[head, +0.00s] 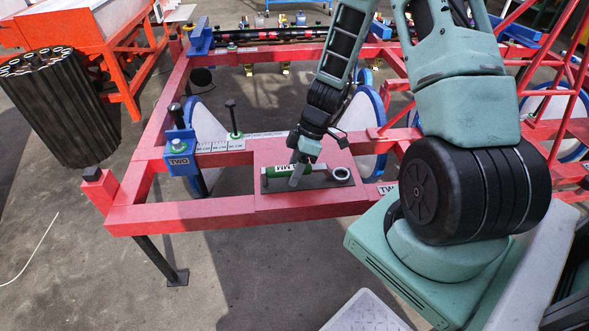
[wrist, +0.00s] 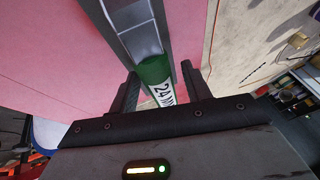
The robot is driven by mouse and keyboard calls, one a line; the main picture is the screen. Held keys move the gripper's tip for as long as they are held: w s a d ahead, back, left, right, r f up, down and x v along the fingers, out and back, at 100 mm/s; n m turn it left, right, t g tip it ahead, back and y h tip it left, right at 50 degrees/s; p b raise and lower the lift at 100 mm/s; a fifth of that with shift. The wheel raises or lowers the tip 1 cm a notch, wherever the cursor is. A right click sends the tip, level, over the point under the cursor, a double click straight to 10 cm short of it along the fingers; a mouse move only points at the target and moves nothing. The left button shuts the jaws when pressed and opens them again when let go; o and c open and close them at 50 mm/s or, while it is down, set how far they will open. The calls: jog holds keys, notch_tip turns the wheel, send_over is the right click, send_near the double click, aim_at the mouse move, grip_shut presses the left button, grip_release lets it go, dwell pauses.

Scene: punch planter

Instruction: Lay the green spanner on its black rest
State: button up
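The green spanner (head: 284,170) lies lengthwise over a flat red plate, with its pale ring end (head: 341,174) to the right. A low dark strip or tray edge (head: 266,186), seemingly the black rest, runs along it; I cannot tell whether they touch. In the wrist view, the spanner's green grip (wrist: 153,70) carries a white "24 MM" label, and its grey shank runs up between dark edges. My gripper (head: 297,180) points down over the spanner. In the wrist view, my gripper's fingers (wrist: 160,82) stand apart on either side of the grip, with a visible gap.
The red plate (head: 300,205) sits on a red frame. A black tube bundle (head: 62,105) stands far left.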

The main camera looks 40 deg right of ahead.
dwell(0.3)
jog(key=shift+d+r+p, duration=0.2)
jog(key=shift+r+p, duration=0.05)
jog(key=shift+p, duration=0.05)
jog(key=p+v, duration=0.2)
jog(key=v, duration=1.4)
jog(key=s+a+r+g+h, duration=0.1)
jog(key=s+a+r, duration=0.15)
jog(key=a, duration=0.65)
jog(key=s+a+r+g+h, duration=0.1)
jog(key=a+r+h, duration=0.15)
jog(key=a, duration=0.65)
jog(key=s+a+r+m+t+h, duration=0.1)
jog(key=s+a+r+m+t, duration=0.2)
jog(key=s+a, duration=1)
notch_tip(320, 180, up, 14)
jog(key=g+p, duration=0.1)
jog(key=p, duration=1.2)
jog(key=shift+s+d, duration=0.4)
jog(key=shift+s, duration=0.05)
